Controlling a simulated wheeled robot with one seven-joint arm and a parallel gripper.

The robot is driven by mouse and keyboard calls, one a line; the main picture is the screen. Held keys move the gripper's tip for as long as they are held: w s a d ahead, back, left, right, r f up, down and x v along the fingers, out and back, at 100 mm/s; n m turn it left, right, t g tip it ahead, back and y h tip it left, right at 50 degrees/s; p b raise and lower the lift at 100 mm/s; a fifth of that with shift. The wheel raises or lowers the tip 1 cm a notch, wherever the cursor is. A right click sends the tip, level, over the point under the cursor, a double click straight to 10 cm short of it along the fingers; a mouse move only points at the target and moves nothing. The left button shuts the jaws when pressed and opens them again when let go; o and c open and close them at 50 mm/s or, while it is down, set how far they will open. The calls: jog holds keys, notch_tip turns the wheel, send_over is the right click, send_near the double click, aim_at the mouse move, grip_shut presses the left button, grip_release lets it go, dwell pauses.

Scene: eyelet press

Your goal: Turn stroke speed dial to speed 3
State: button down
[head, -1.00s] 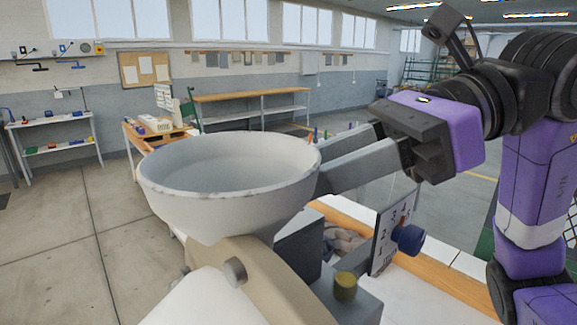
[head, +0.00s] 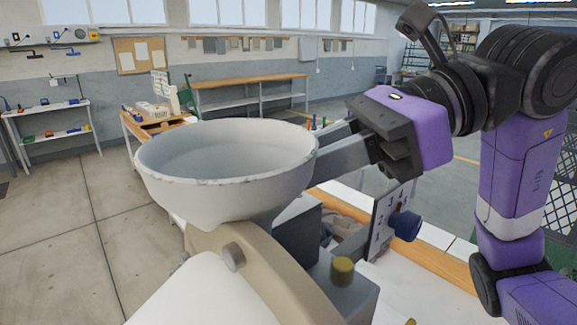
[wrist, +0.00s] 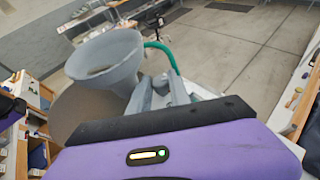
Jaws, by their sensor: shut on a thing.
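The stroke speed dial is a blue knob (head: 405,226) on an upright numbered plate (head: 381,228), on the right side of the press in the head view. Its exact setting is too small to read. My gripper (head: 325,155) is above and left of the dial, apart from it. Its long grey fingers point left, and their tips are hidden behind the pale hopper bowl (head: 225,165). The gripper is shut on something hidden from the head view. In the wrist view the fingers (wrist: 160,90) reach out just right of the bowl (wrist: 106,58). The dial cannot be made out there.
The press's beige arm (head: 235,260) stands below the bowl, with a yellowish knob (head: 343,270) left of the dial. A wood-edged bench (head: 440,262) runs below the dial. A green hose (wrist: 165,50) curves beyond the fingers. Open floor (head: 60,240) lies at left.

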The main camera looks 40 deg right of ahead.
jog(key=shift+f, duration=0.1)
jog(key=n+g+b, duration=0.1)
jog(key=n+g+y+b, duration=0.1)
jog(key=b, duration=0.1)
jog(key=shift+w+d+f, duration=0.1)
jog(key=shift+w+f, duration=0.05)
jog(key=n+g+y+b, duration=0.1)
jog(key=n+g+b, duration=0.1)
jog(key=g, duration=0.1)
jog(key=shift+w+n, duration=0.15)
jog(key=shift+n, duration=0.25)
jog(key=n+g, duration=0.1)
jog(key=n+g+b, duration=0.1)
jog(key=n+g, duration=0.1)
jog(key=g, duration=0.1)
jog(key=shift+w+r+y+b, duration=0.2)
jog(key=shift+r+y+b, duration=0.1)
jog(key=shift+y, duration=0.1)
jog(key=shift+w+n+g+h, duration=0.2)
jog(key=shift+n+g+h, duration=0.2)
jog(key=shift+n+g, duration=1.4)
jog(key=c, duration=1.5)
grip_release()
